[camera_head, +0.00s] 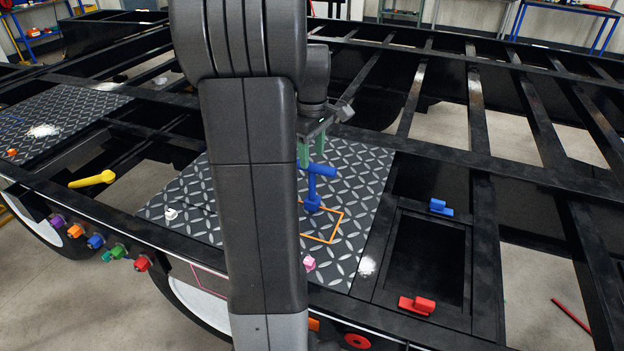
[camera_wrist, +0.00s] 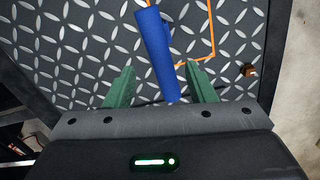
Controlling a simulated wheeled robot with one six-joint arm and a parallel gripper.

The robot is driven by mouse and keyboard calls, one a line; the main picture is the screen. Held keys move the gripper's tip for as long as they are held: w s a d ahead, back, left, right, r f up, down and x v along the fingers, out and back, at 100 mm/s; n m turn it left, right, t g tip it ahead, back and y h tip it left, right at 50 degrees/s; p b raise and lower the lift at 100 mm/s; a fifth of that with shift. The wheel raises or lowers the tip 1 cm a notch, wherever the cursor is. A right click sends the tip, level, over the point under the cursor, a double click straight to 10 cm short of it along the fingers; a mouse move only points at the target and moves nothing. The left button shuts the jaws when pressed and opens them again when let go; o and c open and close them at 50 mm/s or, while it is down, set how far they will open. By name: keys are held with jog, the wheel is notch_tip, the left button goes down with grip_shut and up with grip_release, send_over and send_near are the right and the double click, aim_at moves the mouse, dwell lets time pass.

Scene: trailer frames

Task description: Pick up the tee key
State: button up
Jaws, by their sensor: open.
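The tee key (camera_head: 313,188) is blue and stands upright on the diamond-plate panel, with its crossbar on top and its foot at the orange outline. In the wrist view its blue bar (camera_wrist: 154,42) runs from the top edge down between my fingers. My gripper (camera_head: 312,152) has green fingers and is open, just above and around the crossbar in the head view. In the wrist view my gripper (camera_wrist: 161,68) has one finger on each side of the bar, with gaps visible. My arm hides part of the panel in the head view.
The diamond-plate panel (camera_head: 365,170) sits in a black trailer frame with open gaps. A pink knob (camera_head: 309,263), a red latch (camera_head: 417,305), a blue latch (camera_head: 441,207) and a yellow handle (camera_head: 92,179) are around it. Several coloured knobs line the front rail.

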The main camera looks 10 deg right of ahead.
send_over(312, 198)
jog(key=f, duration=0.5)
jog(key=w+f, duration=0.1)
jog(key=f, duration=0.2)
jog(key=shift+d+f+p, duration=0.15)
jog(key=shift+f+p, duration=0.05)
jog(key=shift+p, duration=0.15)
grip_shut()
